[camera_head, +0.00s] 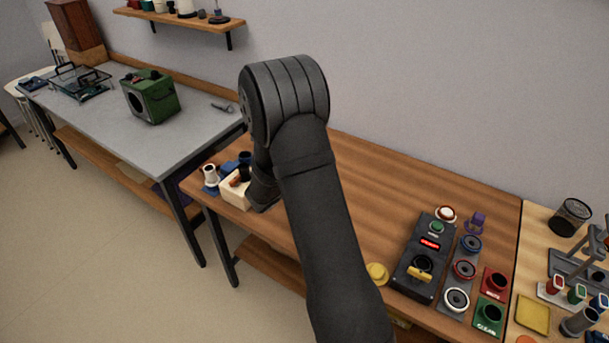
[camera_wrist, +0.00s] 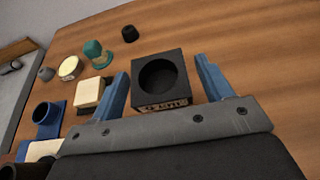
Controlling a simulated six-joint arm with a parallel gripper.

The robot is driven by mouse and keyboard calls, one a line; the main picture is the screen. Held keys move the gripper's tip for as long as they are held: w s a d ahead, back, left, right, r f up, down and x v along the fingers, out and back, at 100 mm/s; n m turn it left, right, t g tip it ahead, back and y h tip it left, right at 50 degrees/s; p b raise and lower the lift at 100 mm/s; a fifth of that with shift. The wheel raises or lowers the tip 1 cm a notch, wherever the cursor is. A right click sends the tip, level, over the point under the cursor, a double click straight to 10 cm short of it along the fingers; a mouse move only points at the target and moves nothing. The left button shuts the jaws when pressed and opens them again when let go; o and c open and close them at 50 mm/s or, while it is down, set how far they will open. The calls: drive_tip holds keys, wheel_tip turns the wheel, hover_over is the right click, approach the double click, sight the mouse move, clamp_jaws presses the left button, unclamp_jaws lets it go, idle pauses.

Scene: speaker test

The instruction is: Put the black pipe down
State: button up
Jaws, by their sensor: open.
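My gripper (camera_wrist: 161,66) is open, with its blue fingers apart on either side of a black square block (camera_wrist: 158,103) in the wrist view. The block has a round dark opening on top and a pale label on its near face. I cannot tell whether the fingers touch it. A small black cylinder (camera_wrist: 130,33) stands on the wood beyond the left finger; I cannot tell whether it is the black pipe. No long black pipe shows clearly. In the head view my arm hides most of the gripper area, beside a cream block (camera_head: 235,192).
Left of the fingers are a cream block (camera_wrist: 91,93), a blue holder (camera_wrist: 48,117), a teal-topped piece (camera_wrist: 95,52) and a round cream-faced piece (camera_wrist: 69,67). A black control box (camera_head: 423,258) stands right on the wooden table (camera_head: 385,185).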

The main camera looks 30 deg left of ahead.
drive_tip(key=v, duration=1.1)
drive_tip(key=shift+s, duration=0.25)
drive_tip(key=shift+w+r, duration=0.1)
drive_tip(key=x, duration=1.2)
drive_tip(key=shift+r, duration=1.85)
drive_tip(key=shift+f, duration=0.15)
